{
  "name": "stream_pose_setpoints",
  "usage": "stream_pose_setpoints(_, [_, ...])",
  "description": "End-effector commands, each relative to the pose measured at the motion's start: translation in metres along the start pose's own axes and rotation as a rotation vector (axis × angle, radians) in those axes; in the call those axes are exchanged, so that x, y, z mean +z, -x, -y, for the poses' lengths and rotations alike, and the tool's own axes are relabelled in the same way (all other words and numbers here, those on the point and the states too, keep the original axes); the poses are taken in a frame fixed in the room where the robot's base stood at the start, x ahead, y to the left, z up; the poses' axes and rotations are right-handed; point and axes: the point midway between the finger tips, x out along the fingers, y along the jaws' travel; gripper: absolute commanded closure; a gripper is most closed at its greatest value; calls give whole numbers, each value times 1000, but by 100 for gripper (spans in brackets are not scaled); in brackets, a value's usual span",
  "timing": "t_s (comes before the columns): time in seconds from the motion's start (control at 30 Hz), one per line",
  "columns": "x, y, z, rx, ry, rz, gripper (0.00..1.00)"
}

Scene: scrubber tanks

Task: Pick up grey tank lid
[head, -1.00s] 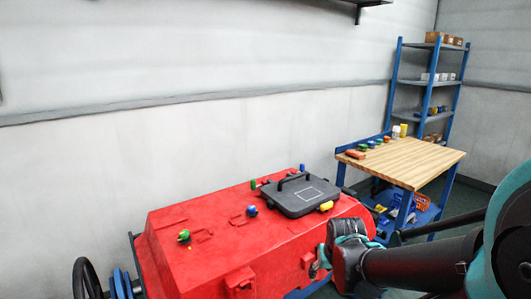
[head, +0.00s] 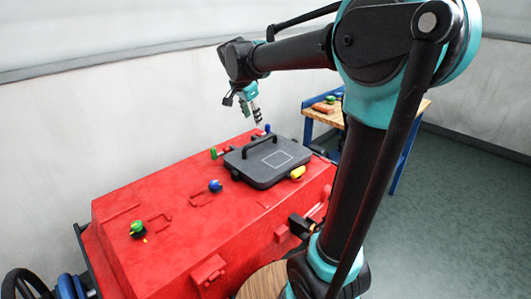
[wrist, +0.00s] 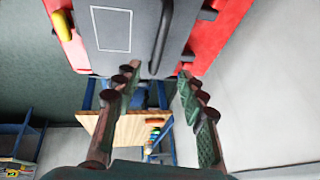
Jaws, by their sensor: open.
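The grey tank lid (head: 250,172) is a dark flat rectangle with a black arched handle (head: 258,142) and a pale square outline. It lies on top of the red tank (head: 170,215). In the wrist view the lid (wrist: 135,55) fills the top middle, with its handle (wrist: 162,38) running up from near the lid's edge. My gripper (head: 257,116) is above the far side of the lid, pointing down, apart from it. In the wrist view my gripper (wrist: 154,78) has its two fingers spread, with nothing held between them.
A yellow knob (head: 297,172), a blue knob (head: 215,186) and green knobs (head: 138,228) stand on the tank around the lid. A wood-topped workbench (head: 325,118) stands behind to the right. A pale wall (head: 110,125) is close behind the tank. The green floor (head: 460,200) at right is clear.

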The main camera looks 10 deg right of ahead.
Motion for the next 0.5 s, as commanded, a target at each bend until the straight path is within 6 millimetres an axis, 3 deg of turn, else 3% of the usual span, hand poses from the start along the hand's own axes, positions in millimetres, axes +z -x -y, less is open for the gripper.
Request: stream_pose_setpoints(0.5, [-1, -97, 0, 0, 1, 0, 59])
